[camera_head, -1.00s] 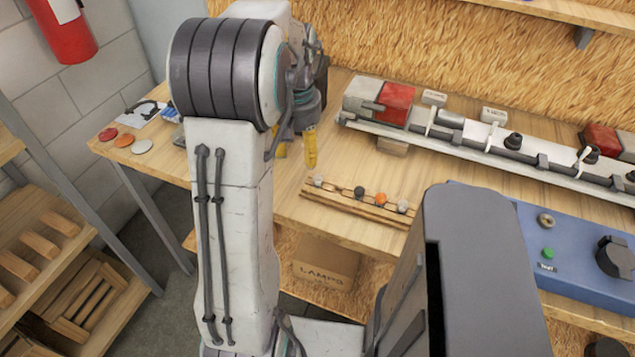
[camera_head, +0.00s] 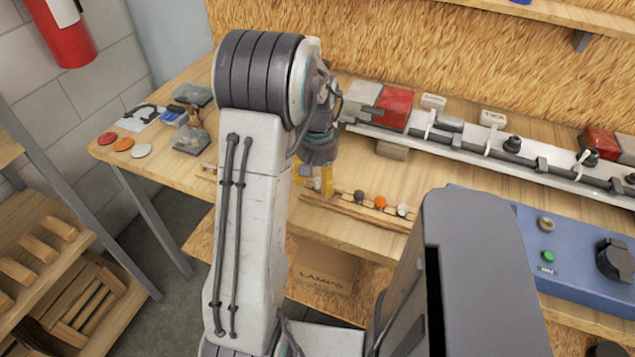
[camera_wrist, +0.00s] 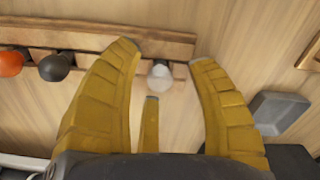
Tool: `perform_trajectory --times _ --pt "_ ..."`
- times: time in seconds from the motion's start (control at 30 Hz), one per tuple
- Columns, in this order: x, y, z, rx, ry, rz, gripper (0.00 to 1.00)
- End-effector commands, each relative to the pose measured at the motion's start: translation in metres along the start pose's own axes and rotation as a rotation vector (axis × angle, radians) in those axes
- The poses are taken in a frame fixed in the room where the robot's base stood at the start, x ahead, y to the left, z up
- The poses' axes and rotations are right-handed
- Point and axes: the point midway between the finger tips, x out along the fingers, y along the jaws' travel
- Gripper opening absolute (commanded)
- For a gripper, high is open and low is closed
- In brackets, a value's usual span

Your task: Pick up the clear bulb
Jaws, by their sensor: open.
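The clear bulb (camera_wrist: 160,76) sits at the wooden rack (camera_wrist: 100,38) in the wrist view, between the tips of my gripper (camera_wrist: 164,54). My gripper's yellow fingers are spread open, one on each side of the bulb, with a third, shorter one below it in the picture. I see no finger closed on the bulb. In the head view my gripper (camera_head: 326,181) is over the left end of the rack (camera_head: 350,212) and hides the clear bulb.
A dark grey bulb (camera_head: 359,196), an orange bulb (camera_head: 380,202) and a whitish bulb (camera_head: 402,210) sit along the rack. A blue control panel (camera_head: 580,250) lies to the right.

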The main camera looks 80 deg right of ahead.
Motion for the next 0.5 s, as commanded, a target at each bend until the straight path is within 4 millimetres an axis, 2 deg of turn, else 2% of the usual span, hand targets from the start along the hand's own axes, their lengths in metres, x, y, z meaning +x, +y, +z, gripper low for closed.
perform_trajectory --times 0.33,0.5 --pt "0.0041 -0.0001 0.0002 0.000 -0.001 0.000 0.54" --pt "0.0038 0.0000 0.0001 0.000 0.000 0.000 0.39"
